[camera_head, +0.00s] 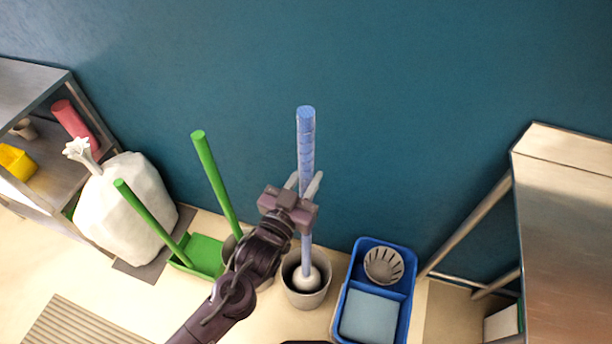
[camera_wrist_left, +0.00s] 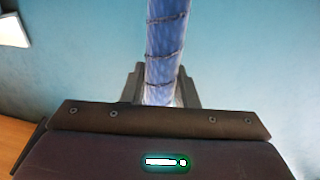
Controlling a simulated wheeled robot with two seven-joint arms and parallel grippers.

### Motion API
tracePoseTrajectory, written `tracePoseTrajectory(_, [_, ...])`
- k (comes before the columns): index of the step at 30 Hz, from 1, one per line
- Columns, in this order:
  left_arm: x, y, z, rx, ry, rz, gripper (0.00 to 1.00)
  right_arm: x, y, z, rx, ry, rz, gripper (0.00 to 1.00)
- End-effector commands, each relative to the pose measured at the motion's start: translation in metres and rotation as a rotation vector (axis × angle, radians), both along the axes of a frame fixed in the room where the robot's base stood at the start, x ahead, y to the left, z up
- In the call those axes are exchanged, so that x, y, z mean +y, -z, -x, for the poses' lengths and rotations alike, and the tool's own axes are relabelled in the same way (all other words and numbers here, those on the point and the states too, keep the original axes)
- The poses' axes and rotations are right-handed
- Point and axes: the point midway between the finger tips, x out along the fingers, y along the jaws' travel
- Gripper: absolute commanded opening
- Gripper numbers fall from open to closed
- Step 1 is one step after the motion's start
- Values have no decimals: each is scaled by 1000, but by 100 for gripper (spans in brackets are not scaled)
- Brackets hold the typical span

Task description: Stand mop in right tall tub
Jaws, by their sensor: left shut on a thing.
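The mop has a blue handle (camera_head: 306,140) that stands nearly upright, and its pale rounded head (camera_head: 306,278) is at the mouth of the right tall tub (camera_head: 307,297), a grey round tub. Whether the head touches the tub's bottom cannot be told. My left gripper (camera_head: 305,184) is shut on the handle about midway up, above the tub. In the left wrist view the blue handle (camera_wrist_left: 164,50) rises between the two fingers (camera_wrist_left: 160,88). Another grey tub (camera_head: 264,284) to the left is mostly hidden behind my left arm. My right gripper is not in view.
A blue mop bucket (camera_head: 347,318) with a grey wringer basket (camera_head: 383,265) stands just right of the tub. A green dustpan (camera_head: 205,252), green handles (camera_head: 215,180) and a white sack (camera_head: 128,205) are left. A metal table (camera_head: 570,200) stands right. A teal wall is behind.

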Motion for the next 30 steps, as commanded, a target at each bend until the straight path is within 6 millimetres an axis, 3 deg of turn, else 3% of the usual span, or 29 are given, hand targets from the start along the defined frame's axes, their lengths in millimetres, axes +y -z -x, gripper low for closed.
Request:
tracePoseTrajectory(8, [0, -1, 0, -4, 0, 2, 0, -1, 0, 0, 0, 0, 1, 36])
tracePoseTrajectory(9, [0, -1, 0, -4, 0, 2, 31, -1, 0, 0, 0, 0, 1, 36])
tracePoseTrajectory(14, [0, -1, 0, -2, 0, 1, 52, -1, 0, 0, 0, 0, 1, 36])
tracePoseTrajectory(23, [1, 2, 2, 4, 0, -2, 52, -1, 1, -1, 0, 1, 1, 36])
tracePoseTrajectory(30, [15, 5, 32, 5, 2, -3, 52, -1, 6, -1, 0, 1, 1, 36])
